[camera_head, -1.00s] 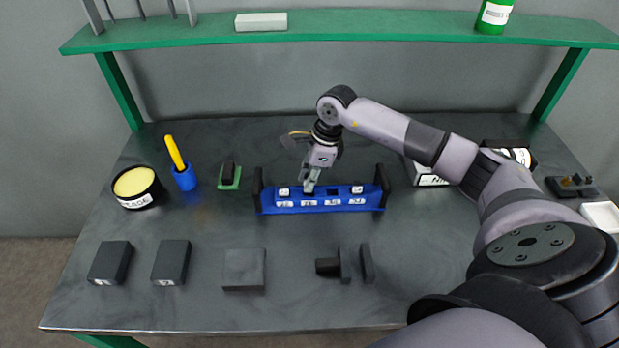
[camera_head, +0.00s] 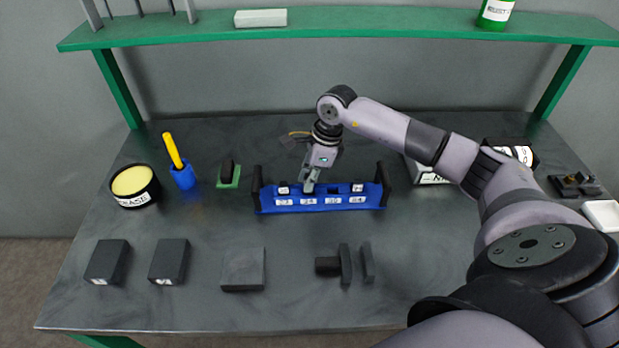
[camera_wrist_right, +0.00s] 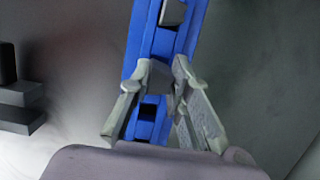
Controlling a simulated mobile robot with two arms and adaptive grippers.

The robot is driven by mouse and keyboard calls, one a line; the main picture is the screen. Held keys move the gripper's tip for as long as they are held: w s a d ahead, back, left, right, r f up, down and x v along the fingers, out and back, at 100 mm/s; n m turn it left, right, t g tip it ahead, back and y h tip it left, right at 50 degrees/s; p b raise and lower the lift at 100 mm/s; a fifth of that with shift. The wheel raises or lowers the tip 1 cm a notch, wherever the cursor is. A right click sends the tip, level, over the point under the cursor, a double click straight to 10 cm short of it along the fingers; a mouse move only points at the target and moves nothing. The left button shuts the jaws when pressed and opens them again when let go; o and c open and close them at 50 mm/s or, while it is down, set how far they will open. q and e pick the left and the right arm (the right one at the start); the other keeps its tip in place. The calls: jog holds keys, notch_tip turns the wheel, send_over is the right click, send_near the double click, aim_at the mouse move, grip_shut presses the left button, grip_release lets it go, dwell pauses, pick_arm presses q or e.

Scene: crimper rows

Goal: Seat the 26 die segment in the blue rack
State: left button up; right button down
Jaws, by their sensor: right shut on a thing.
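The blue rack (camera_head: 346,204) stands mid-table between two black end posts, with white number labels along its front that are too blurred to read surely. A die segment (camera_head: 283,189) sits in its leftmost slot and another (camera_head: 357,189) in its rightmost slot. The third slot from the left (camera_head: 333,189) looks dark and empty. My right gripper (camera_head: 308,188) points down at the second slot, shut on a die segment mostly hidden by the fingers. In the right wrist view, the fingers (camera_wrist_right: 163,92) straddle the rack (camera_wrist_right: 165,45). I cannot tell whether the held segment is seated.
A round tin (camera_head: 135,186), a blue cup with a yellow handle (camera_head: 183,174) and a green-based block (camera_head: 229,174) stand left. Dark blocks (camera_head: 243,269) and a black tool-like piece (camera_head: 345,265) lie in front. A green shelf (camera_head: 350,22) spans the back.

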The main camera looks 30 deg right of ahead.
jog(key=shift+b+x, duration=0.7)
jog(key=shift+x, duration=0.1)
jog(key=c, duration=1.4)
grip_release()
jog(key=shift+s+d, duration=0.15)
jog(key=shift+r, duration=0.1)
jog(key=v, duration=1.1)
jog(key=shift+s+d+r, duration=0.1)
jog(key=shift+d+r, duration=0.1)
jog(key=shift+r, duration=0.2)
